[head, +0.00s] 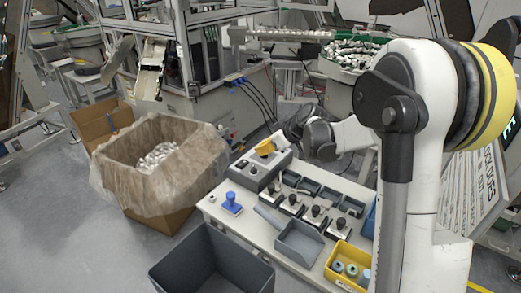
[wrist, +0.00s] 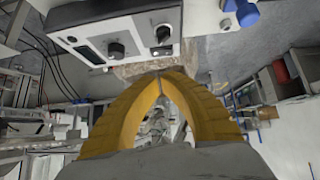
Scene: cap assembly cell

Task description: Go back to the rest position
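My gripper (head: 266,147) has yellow fingers and hangs over the far end of the white table (head: 262,228), just above the grey control box (head: 262,171). In the wrist view, the two yellow fingers of my gripper (wrist: 158,76) arch together and their tips meet. I see nothing held between them. The control box with black knobs (wrist: 125,35) shows upside down beyond the fingertips. My white arm reaches in from the right in the head view.
A lined carton (head: 160,195) with shiny parts stands left of the table. A dark grey bin (head: 212,265) is in front. The table carries a blue-handled item (head: 232,203), a grey tray (head: 299,243) and a yellow bin (head: 350,265). Machines stand behind. Open floor lies at left.

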